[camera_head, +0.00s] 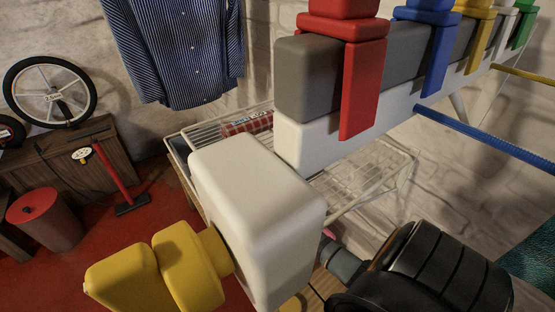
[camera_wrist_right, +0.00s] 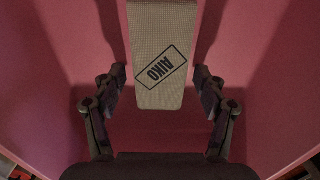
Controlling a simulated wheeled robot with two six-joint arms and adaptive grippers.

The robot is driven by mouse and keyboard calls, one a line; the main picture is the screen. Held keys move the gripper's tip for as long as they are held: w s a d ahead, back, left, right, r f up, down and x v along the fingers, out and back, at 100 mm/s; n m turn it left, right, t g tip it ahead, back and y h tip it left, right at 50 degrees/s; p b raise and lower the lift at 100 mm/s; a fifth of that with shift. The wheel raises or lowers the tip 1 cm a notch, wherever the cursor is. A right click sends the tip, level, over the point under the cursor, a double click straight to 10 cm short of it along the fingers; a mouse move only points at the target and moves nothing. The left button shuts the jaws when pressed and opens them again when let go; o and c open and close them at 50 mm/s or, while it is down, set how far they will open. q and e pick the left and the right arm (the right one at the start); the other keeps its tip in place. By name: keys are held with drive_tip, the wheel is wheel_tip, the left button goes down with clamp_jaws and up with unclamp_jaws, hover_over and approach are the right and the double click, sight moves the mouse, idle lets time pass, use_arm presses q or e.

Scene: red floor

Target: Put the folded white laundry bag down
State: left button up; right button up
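In the right wrist view, a folded off-white woven bag (camera_wrist_right: 160,30) with a boxed AIKO label hangs in from the top edge. Its lower end is between the two fingers of my right gripper (camera_wrist_right: 160,78). The fingers are spread, with a narrow gap showing on each side of the bag. Its upper part is cut off by the frame. Pink surfaces surround it. In the head view I cannot make out the bag or either gripper. A black arm link of mine is at the lower right. My left gripper is not in view.
A large white block (camera_head: 255,200) with a yellow knob (camera_head: 190,262) blocks much of the head view. Behind it are a wire rack (camera_head: 370,175) with a red checked cloth (camera_head: 247,124), and a rail with coloured clamps (camera_head: 364,90). Red floor (camera_head: 150,225) shows at left.

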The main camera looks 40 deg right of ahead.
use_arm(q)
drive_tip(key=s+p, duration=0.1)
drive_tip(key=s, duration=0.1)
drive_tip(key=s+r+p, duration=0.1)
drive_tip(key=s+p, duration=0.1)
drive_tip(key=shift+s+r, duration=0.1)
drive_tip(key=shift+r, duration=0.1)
use_arm(e)
wheel_tip(320, 180, up, 12)
drive_tip(key=shift+r, duration=0.15)
idle(0.4)
